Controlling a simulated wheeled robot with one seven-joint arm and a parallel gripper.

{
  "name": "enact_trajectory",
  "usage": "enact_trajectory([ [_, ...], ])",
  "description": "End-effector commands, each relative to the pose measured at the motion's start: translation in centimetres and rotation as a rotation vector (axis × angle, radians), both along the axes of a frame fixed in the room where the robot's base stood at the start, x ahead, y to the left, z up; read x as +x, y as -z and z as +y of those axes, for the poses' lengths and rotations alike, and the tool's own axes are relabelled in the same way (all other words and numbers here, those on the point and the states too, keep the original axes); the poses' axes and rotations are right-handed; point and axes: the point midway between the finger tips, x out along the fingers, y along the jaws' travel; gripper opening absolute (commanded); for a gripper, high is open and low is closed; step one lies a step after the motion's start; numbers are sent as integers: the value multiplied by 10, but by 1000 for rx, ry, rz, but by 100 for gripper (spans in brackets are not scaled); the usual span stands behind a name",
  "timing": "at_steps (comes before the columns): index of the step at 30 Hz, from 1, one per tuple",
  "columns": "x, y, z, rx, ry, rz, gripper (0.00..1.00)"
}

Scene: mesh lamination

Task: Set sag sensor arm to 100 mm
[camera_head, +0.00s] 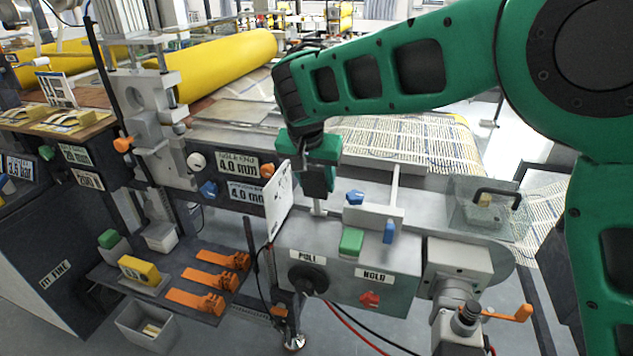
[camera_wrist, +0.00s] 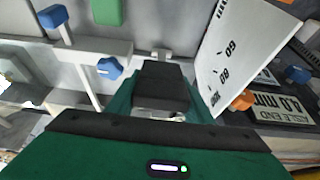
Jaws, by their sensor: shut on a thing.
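My gripper (camera_head: 318,185) points down over the left end of the control box. It also shows in the wrist view (camera_wrist: 160,88), with its black fingers close together. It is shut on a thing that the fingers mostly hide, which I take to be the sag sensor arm. A small metal post (camera_head: 318,208) shows just under the fingers. A white scale plate (camera_head: 279,205) stands upright just left of my gripper. In the wrist view the plate (camera_wrist: 245,50) is at the right, with marks 60, 80 and 100. Which mark the arm is at cannot be told.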

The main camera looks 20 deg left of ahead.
Motion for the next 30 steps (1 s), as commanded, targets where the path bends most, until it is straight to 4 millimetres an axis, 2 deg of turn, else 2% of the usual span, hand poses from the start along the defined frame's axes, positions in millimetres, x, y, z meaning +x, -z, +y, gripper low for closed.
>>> enact_trajectory([
  [7,3,-2,-1,4,3,-8,7],
  [8,3,-2,0,4,3,-8,54],
  [9,3,-2,0,4,3,-7,63],
  [10,3,-1,0,3,3,-6,66],
  [21,-1,-5,0,1,1,-2,66],
  [26,-10,-25,1,4,-1,-2,66],
  [30,-19,-50,1,5,0,-4,66],
])
